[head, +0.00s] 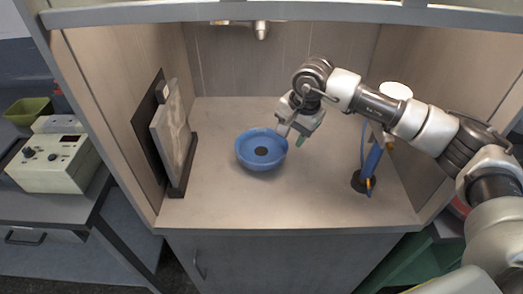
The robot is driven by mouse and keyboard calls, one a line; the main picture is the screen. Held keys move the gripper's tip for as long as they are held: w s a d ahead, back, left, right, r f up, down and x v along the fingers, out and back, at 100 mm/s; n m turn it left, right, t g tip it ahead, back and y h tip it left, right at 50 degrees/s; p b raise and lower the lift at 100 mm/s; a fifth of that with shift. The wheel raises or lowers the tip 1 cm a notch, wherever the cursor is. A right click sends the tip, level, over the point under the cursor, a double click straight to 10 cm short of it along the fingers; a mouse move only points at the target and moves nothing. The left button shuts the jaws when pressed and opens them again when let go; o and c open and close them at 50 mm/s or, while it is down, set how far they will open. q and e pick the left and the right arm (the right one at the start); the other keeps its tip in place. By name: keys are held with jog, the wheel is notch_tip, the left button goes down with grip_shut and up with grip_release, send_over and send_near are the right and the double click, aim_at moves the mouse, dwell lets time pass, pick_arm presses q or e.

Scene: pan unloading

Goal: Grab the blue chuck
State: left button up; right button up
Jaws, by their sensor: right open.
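The blue chuck (250,162) is a round, shallow blue bowl-like piece with a dark hole in its middle. It sits on the cabinet's bench floor, near the centre. My right gripper (293,133) is at the chuck's upper right rim, with its jaws pointing down and left. It is open, and one finger overlaps the rim in the picture. I cannot tell whether it touches the chuck. My left gripper is not in view.
A blue stand with a dark round base (363,182) is on the right of the bench. Framed panels (172,135) lean at the left wall. A grey control box (55,160) stands outside, left. The bench front (270,212) is clear.

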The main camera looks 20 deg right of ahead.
aim_at(283, 157)
jog(key=f+p, duration=0.1)
jog(key=f, duration=0.2)
jog(key=w+a+f+p, duration=0.1)
jog(key=f, duration=0.2)
jog(key=f+p, duration=0.1)
jog(key=f, duration=0.2)
jog(key=shift+w+a+f, duration=0.15)
jog(key=shift+w+a, duration=0.15)
jog(key=shift+w, duration=0.1)
jog(key=shift+f, duration=0.35)
jog(key=shift+c, duration=0.3)
jog(key=c, duration=0.7)
jog(key=shift+s, duration=0.15)
grip_shut()
